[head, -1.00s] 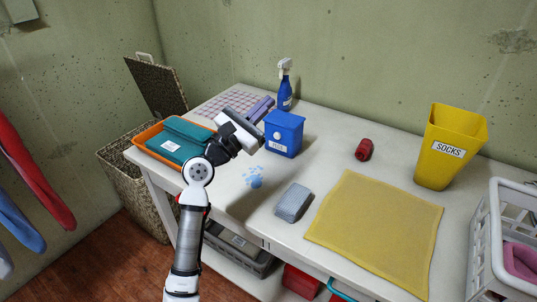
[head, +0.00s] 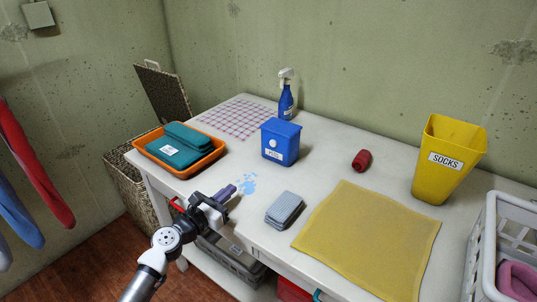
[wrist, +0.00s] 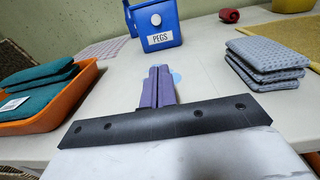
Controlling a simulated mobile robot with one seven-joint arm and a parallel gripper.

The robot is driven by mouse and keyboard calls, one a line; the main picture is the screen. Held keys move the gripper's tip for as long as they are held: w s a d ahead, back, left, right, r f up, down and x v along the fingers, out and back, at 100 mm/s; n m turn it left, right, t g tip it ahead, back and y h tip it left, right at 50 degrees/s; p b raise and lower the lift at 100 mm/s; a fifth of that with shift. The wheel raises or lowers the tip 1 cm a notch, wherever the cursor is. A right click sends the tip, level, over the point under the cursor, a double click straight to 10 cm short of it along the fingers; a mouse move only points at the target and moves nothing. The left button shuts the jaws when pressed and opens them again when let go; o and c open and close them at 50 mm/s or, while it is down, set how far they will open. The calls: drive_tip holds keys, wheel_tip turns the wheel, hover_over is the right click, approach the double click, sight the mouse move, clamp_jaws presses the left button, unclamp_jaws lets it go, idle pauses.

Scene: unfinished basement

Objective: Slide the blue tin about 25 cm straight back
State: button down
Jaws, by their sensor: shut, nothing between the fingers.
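A blue spray bottle (head: 286,103) stands behind the tin and a checked cloth (head: 232,118) lies back left. An orange tray (head: 214,155) is left, folded grey cloths (head: 281,214) right of my gripper. A blue stain (head: 247,182) marks bare table between gripper and tin.

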sight(280, 148)
drive_tip(key=p+x, duration=0.5)
drive_tip(key=x, duration=1.5)
drive_tip(key=shift+w+f, duration=0.1)
drive_tip(key=shift+w, duration=0.05)
drive_tip(key=b+x, duration=0.1)
drive_tip(key=x, duration=0.1)
drive_tip(key=b+x, duration=0.4)
drive_tip(key=shift+w+d+f, duration=0.2)
drive_tip(key=shift+f, duration=0.1)
drive_tip(key=shift+w+d+r, duration=0.3)
drive_tip(key=shift+w, duration=0.2)
